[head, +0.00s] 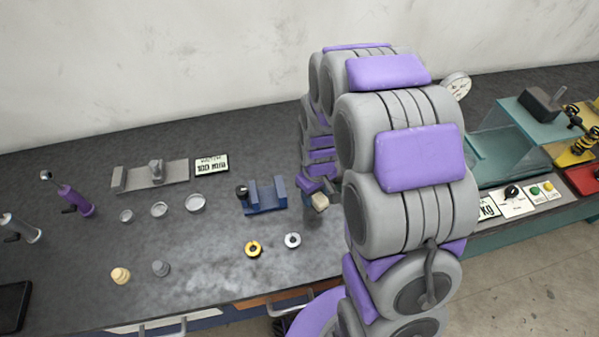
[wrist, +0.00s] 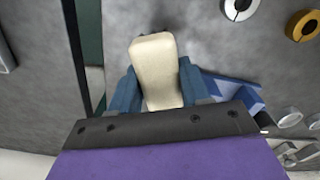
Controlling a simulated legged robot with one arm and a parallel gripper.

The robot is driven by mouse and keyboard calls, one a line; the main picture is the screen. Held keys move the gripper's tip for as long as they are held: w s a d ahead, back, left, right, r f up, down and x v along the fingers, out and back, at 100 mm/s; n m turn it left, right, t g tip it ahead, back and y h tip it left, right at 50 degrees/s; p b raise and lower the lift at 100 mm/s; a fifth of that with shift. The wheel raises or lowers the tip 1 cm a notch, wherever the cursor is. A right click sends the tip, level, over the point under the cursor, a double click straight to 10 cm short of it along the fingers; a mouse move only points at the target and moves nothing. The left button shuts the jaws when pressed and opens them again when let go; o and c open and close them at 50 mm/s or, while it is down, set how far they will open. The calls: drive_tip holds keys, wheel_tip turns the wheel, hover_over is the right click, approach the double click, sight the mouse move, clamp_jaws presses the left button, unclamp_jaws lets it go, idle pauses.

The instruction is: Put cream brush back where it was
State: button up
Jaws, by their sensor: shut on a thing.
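The cream brush (wrist: 155,70) is a pale rounded block in the wrist view, held between the blue-grey fingers of my gripper (wrist: 157,88). In the head view the cream brush (head: 320,201) shows at the end of my arm, with my gripper (head: 314,190) shut on it. The brush is just to the right of a blue stand (head: 265,198) with upright walls. I cannot tell from these views whether the brush touches the table. The stand shows partly behind my gripper in the wrist view (wrist: 232,92).
A gold ring (head: 253,249) and a silver ring (head: 292,240) lie in front of the stand. Several small metal cups (head: 159,209) and a grey fixture (head: 150,175) stand to the left. A teal machine (head: 500,150) is at the right. The front of the table (head: 210,265) is mostly clear.

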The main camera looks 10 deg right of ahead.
drive_tip(key=w, duration=0.4)
drive_tip(key=w+a+f+b, duration=0.1)
drive_tip(key=w, duration=0.3)
drive_tip(key=w+b, duration=0.1)
drive_tip(key=w, duration=0.3)
drive_tip(key=shift+w+a+f, duration=0.15)
drive_tip(key=shift+w, duration=0.15)
wheel_tip(320, 180, down, 4)
drive_tip(key=shift+r+b, duration=0.25)
drive_tip(key=shift+b, duration=0.6)
drive_tip(key=o, duration=0.9)
drive_tip(key=shift+o, duration=0.2)
